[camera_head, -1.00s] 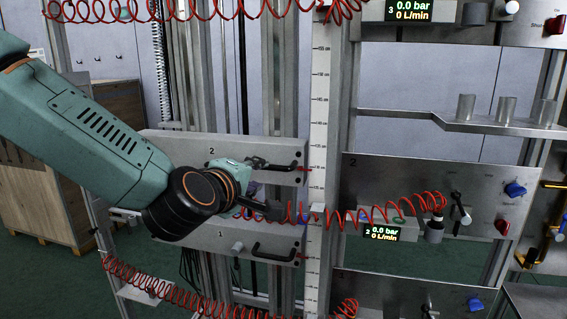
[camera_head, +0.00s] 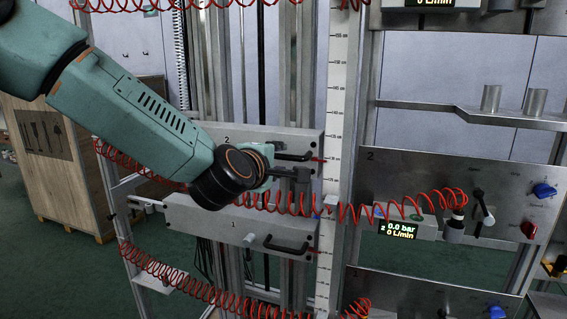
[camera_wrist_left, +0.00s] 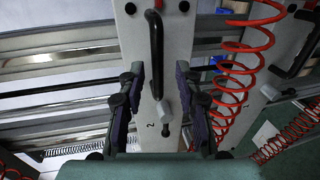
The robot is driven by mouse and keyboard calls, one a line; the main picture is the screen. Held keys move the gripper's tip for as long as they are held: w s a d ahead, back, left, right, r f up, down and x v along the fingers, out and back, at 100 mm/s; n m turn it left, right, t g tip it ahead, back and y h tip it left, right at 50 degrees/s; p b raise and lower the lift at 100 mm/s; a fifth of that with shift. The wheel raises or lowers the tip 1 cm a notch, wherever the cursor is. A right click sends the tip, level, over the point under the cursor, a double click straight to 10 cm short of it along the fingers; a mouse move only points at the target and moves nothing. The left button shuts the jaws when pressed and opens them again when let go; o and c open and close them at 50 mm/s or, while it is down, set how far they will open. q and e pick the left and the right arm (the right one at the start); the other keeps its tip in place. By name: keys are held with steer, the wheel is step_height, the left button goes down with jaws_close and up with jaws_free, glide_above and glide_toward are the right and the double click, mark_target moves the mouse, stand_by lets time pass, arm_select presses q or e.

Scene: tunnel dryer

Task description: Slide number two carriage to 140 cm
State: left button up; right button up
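The number two carriage (camera_head: 262,138) is a grey plate marked 2 with a black bar handle (camera_head: 295,157) at its right end and a red pointer beside the scale. The vertical white scale (camera_head: 338,110) carries cm marks; the pointer's exact reading is too small to tell. My left gripper (camera_head: 290,172) is just below and in front of the handle. In the left wrist view, the gripper (camera_wrist_left: 160,75) is open, and the handle (camera_wrist_left: 154,55) shows between its spread fingers, with no visible contact. A small knob (camera_wrist_left: 165,112) also shows there. My right gripper is out of view.
The number one carriage (camera_head: 195,218) sits below, with its own handle (camera_head: 285,246). A coiled red hose (camera_head: 400,205) crosses in front, close to my gripper. Panels with valves stand at right, and a shelf (camera_head: 470,112) holds metal cups. A wooden crate (camera_head: 60,165) stands at left.

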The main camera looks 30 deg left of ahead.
mark_target(281, 158)
arm_select(q)
steer(key=shift+w+d, duration=0.2)
steer(key=shift+w, duration=1.05)
steer(key=shift+w+a+f, duration=0.1)
steer(key=shift+w+a, duration=0.05)
steer(key=shift+w, duration=0.1)
steer(key=shift+s+a+f, duration=0.1)
steer(key=shift+s+a, duration=0.05)
steer(key=shift+a, duration=0.45)
steer(key=shift+w+d, duration=0.3)
steer(key=shift+d, duration=0.25)
steer(key=shift+c, duration=1.9)
steer(key=shift+s+a, duration=0.1)
steer(key=shift+a, duration=0.25)
jaws_close()
steer(key=shift+d, duration=0.1)
